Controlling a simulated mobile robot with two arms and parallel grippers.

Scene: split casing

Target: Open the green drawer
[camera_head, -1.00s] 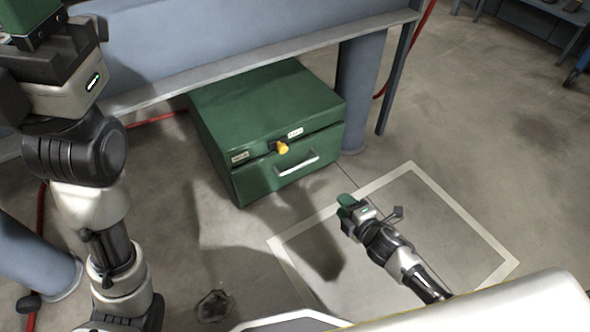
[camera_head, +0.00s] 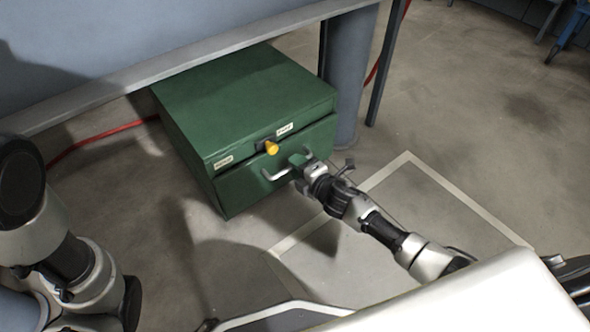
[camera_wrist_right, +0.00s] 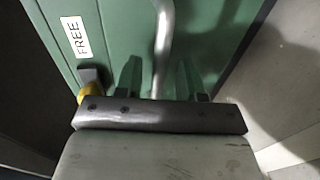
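The green drawer (camera_head: 240,191) is the lower front of a green cabinet (camera_head: 245,95) on the floor and looks shut. Its silver bar handle (camera_head: 274,177) also shows in the wrist view (camera_wrist_right: 165,35). My right gripper (camera_head: 297,161) is at the right part of the handle. In the wrist view its two green fingers (camera_wrist_right: 160,77) stand apart with the handle bar between them; I see gaps beside the bar, so it looks open. A yellow knob (camera_head: 271,148) sits above the handle, between two white labels. One label (camera_wrist_right: 75,37) reads FREE. My left gripper is out of view.
A blue-grey bench (camera_head: 200,55) overhangs the back of the cabinet, with a round leg (camera_head: 347,80) to its right. A red hose (camera_head: 100,137) lies at the left.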

